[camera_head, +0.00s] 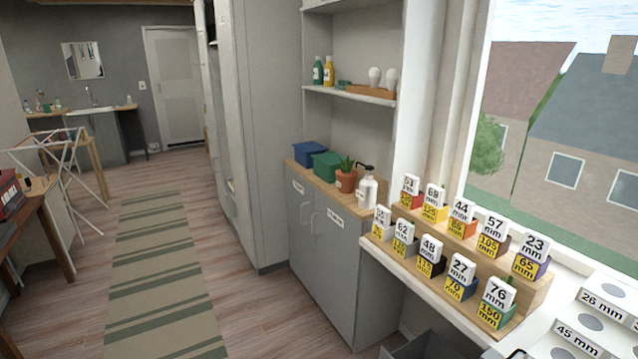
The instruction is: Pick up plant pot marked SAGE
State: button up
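A terracotta plant pot (345,184) with a green leafy plant stands upright on the wooden top of the grey cabinet (318,258). It is at the cabinet's right end, next to a white pump bottle (367,190) and a green box (326,166). No SAGE marking is readable on the pot in this view. It is the only potted plant I can make out. My gripper is not in view.
A windowsill rack (537,298) with several number-labelled small boxes stands right of the cabinet. A blue box (311,154) is at the cabinet's back left. A striped rug (160,270) lies on open floor. A drying rack (75,165) stands at the left.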

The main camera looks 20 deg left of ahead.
aim_at(346, 177)
jog(key=u, duration=0.65)
jog(key=i+j+z, duration=0.1)
jog(key=i+j, duration=0.25)
jog(key=i+j+z, duration=0.15)
jog(key=i+j, duration=0.2)
jog(key=i+j+z, duration=0.1)
jog(key=i+j, duration=0.35)
jog(key=i+j+z, duration=0.15)
jog(key=i+j, duration=0.25)
jog(key=i+j+z, duration=0.1)
jog(key=i+j, duration=0.2)
jog(key=j, duration=0.25)
jog(key=i+j+z, duration=0.15)
jog(key=i+j, duration=0.2)
jog(key=j, duration=0.15)
jog(key=i+j+z, duration=0.1)
jog(key=i+j, duration=0.2)
jog(key=j, duration=0.25)
jog(key=i+j+z, duration=0.15)
jog(key=j, duration=0.4)
jog(key=i, duration=0.1)
